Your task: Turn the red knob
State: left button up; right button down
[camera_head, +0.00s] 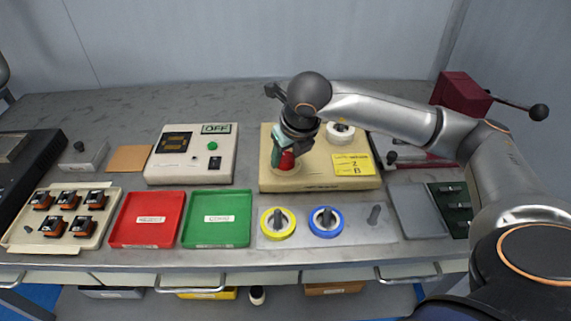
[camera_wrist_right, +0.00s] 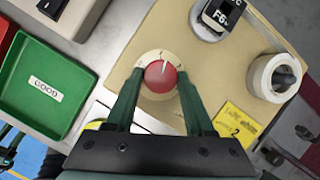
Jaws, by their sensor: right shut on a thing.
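The red knob (camera_head: 287,161) sits on the beige coil winder box (camera_head: 320,182), partly hidden by my right gripper in the head view. In the right wrist view the red knob (camera_wrist_right: 161,76) has a white pointer line and a pale dial ring around it. My right gripper (camera_head: 282,158) comes down over it from above. Its green fingers (camera_wrist_right: 158,88) stand on either side of the knob and are shut on it.
A white spool (camera_head: 340,133) and a yellow note (camera_head: 353,164) are on the same box. The OFF control box (camera_head: 190,154) stands to the left. A red tray (camera_head: 148,219), green tray (camera_head: 217,218), yellow ring (camera_head: 277,223) and blue ring (camera_head: 326,221) lie in front.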

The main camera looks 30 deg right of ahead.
jog(key=shift+d+f+n+y+b, duration=0.15)
jog(key=shift+n+y+b, duration=0.25)
jog(key=shift+n+b, duration=0.45)
jog(key=shift+n+y, duration=0.4)
jog(key=shift+n, duration=0.65)
jog(key=n+y+b, duration=0.1)
jog(key=n, duration=0.1)
jog(key=shift+d+n, duration=0.15)
jog(key=shift+n, duration=0.25)
jog(key=n+g+y, duration=0.1)
jog(key=n, duration=0.2)
jog(key=shift+d+r, duration=0.1)
jog(key=shift+r, duration=0.1)
jog(key=n+g+y, duration=0.1)
jog(key=n, duration=0.2)
jog(key=shift+w, duration=0.1)
jog(key=shift+n+p, duration=0.35)
jog(key=shift+n, duration=0.45)
jog(key=shift+g, duration=0.3)
